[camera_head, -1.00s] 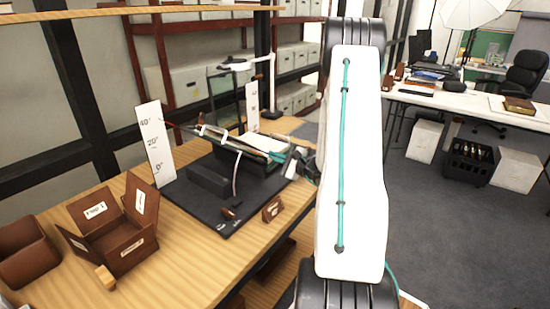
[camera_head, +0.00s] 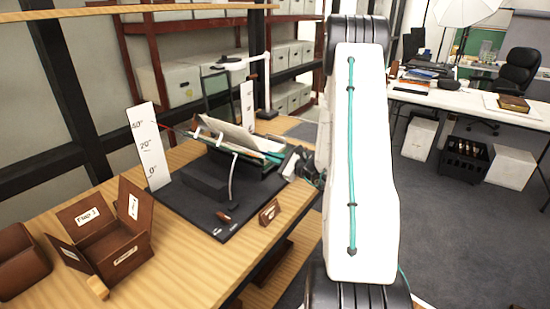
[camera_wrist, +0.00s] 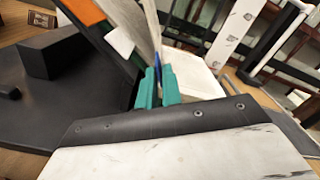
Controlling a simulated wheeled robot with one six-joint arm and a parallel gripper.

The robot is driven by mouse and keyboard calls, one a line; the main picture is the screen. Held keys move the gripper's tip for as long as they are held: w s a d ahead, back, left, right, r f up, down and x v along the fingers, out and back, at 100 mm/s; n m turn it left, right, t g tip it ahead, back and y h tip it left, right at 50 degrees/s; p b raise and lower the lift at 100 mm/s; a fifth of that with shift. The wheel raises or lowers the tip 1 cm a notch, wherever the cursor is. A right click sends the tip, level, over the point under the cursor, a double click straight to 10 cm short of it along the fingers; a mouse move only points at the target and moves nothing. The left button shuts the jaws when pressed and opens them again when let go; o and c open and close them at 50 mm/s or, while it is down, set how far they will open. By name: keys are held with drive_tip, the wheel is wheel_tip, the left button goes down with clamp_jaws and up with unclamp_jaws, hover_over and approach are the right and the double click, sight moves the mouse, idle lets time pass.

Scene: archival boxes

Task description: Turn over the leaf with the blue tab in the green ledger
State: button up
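The green ledger lies open on a sloped cradle (camera_head: 210,178) on the dark board; its pages (camera_wrist: 203,78) show right of my fingers in the wrist view. A leaf (camera_head: 240,137) stands raised and tilted above the ledger; it also rises at the top of the wrist view (camera_wrist: 138,22). The blue tab (camera_wrist: 159,66) shows between the tips of my gripper (camera_wrist: 158,86), whose teal fingers are close together on it. In the head view my gripper (camera_head: 277,156) is at the ledger's right edge, and my arm hides some of that side.
An angle board (camera_head: 148,145) marked in degrees stands left of the cradle, and another stands behind it. A brown open box (camera_head: 112,238) sits at the front left of the wooden table (camera_head: 190,260). A small labelled block (camera_head: 269,212) stands at the board's front right.

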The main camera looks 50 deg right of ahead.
drive_tip(key=shift+o, duration=1.3)
drive_tip(key=s+d, duration=0.1)
drive_tip(key=s, duration=0.6)
drive_tip(key=shift+s, duration=0.35)
drive_tip(key=shift+d, duration=0.1)
